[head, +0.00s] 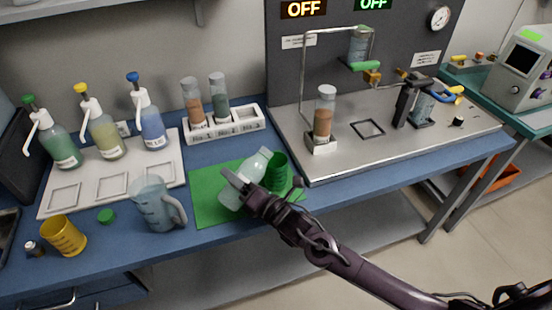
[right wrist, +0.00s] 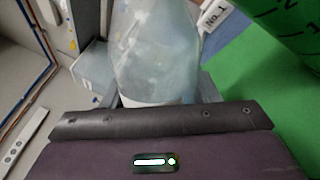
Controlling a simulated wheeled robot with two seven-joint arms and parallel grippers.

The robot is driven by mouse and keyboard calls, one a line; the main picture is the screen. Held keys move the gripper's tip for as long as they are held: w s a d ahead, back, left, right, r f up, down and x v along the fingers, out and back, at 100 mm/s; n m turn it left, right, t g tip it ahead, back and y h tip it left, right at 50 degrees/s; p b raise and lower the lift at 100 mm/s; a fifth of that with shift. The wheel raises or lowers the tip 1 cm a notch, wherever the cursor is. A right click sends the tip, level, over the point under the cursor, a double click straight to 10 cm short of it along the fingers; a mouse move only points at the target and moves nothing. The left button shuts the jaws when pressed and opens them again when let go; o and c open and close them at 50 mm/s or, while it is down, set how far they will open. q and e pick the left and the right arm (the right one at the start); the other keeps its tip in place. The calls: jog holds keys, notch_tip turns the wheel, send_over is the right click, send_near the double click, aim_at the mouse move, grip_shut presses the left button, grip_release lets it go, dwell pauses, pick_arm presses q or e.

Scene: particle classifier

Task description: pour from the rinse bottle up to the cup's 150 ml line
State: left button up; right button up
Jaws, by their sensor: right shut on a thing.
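The rinse bottle (head: 256,163) is pale and translucent. My right gripper (head: 238,182) is shut on it above the green mat (head: 208,205). The bottle is tilted, with its top end leaning up and right toward the green cup (head: 279,174). The cup stands upright at the mat's right side, partly behind the bottle and my gripper. In the right wrist view the bottle (right wrist: 155,55) fills the middle, and the cup (right wrist: 285,30) with dark markings is at the upper right. I cannot see the liquid level in the cup. My left gripper is not in view.
Pump bottles stand on a white tray (head: 62,198). A vial rack (head: 245,122) is behind. A metal-topped apparatus (head: 350,155) is right.

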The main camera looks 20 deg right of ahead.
aim_at(240, 173)
jog(key=shift+s+a+r+m+p, duration=0.1)
jog(key=shift+a+r+m+p, duration=0.1)
jog(key=shift+r+m+p, duration=0.3)
dwell(0.4)
jog(key=shift+a+m+t, duration=0.1)
jog(key=shift+m+t, duration=0.2)
jog(key=shift+m, duration=0.8)
jog(key=shift+d+r+m+h+p, duration=0.2)
jog(key=shift+r+m+p, duration=0.1)
jog(key=shift+r+m, duration=0.2)
jog(key=shift+d+r+m+h+p, duration=0.1)
jog(key=shift+r+m+h+p, duration=0.1)
jog(key=shift+r+m+p, duration=0.25)
dwell(1.4)
jog(key=shift+r+m+p, duration=0.35)
jog(key=shift+m+p, duration=0.05)
jog(key=shift+m, duration=0.35)
dwell(1.3)
